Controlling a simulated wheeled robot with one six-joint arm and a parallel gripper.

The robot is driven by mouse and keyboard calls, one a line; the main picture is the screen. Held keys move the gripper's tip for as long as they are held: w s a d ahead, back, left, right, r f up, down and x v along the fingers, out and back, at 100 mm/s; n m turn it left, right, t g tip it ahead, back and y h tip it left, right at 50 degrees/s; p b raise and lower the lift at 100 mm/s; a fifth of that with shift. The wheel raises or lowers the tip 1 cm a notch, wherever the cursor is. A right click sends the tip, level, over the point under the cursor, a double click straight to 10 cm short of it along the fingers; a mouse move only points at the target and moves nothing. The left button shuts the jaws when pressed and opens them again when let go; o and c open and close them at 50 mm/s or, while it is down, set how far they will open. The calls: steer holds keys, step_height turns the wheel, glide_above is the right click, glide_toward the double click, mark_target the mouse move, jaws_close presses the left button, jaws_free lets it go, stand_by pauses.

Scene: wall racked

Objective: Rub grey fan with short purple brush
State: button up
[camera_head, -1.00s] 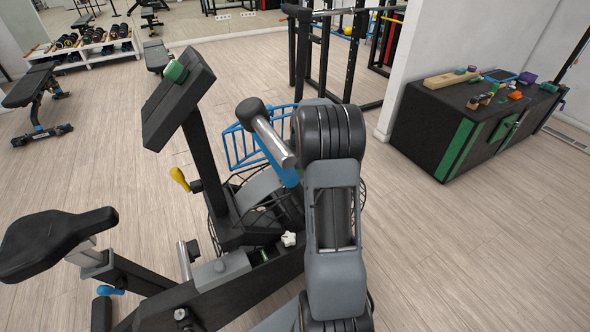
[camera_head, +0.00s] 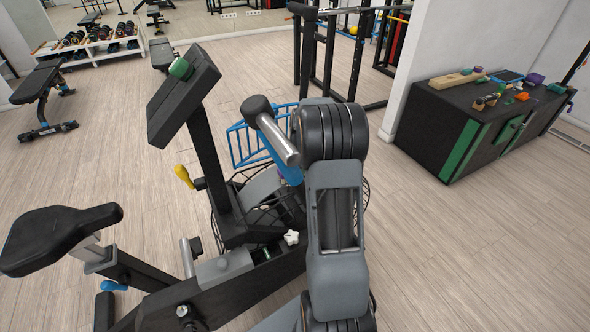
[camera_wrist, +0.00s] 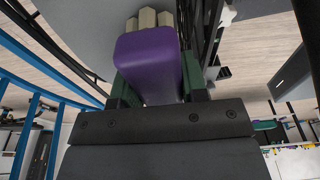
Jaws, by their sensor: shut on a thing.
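The short purple brush (camera_wrist: 148,58) is in the wrist view, with pale beige bristle blocks (camera_wrist: 148,18) at its far end. My gripper (camera_wrist: 157,80) is shut on it, dark green fingers on both sides. A smooth grey surface (camera_wrist: 85,25), probably part of the grey fan, lies just beyond the bristles; I cannot tell whether they touch it. In the head view the grey fan (camera_head: 262,190), with a wire cage, sits at the front of the exercise bike, partly behind my arm.
A blue frame (camera_head: 243,145) stands behind the fan. A black cabinet (camera_head: 440,132) with small items stands at the right. The floor between is clear.

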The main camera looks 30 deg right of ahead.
steer(key=shift+w, duration=0.1)
steer(key=shift+w+d+p, duration=0.1)
steer(key=shift+w+p, duration=0.2)
steer(key=shift+w, duration=0.3)
steer(key=shift+w+d+f+p, duration=0.1)
steer(key=shift+w+p, duration=0.1)
steer(key=shift+w, duration=0.6)
steer(key=shift+w+d+f+p, duration=0.1)
steer(key=shift+w+p, duration=0.1)
steer(key=shift+w, duration=0.55)
steer(key=shift+w+d+r+p, duration=0.15)
steer(key=shift+w+p, duration=0.15)
steer(key=shift+w, duration=0.5)
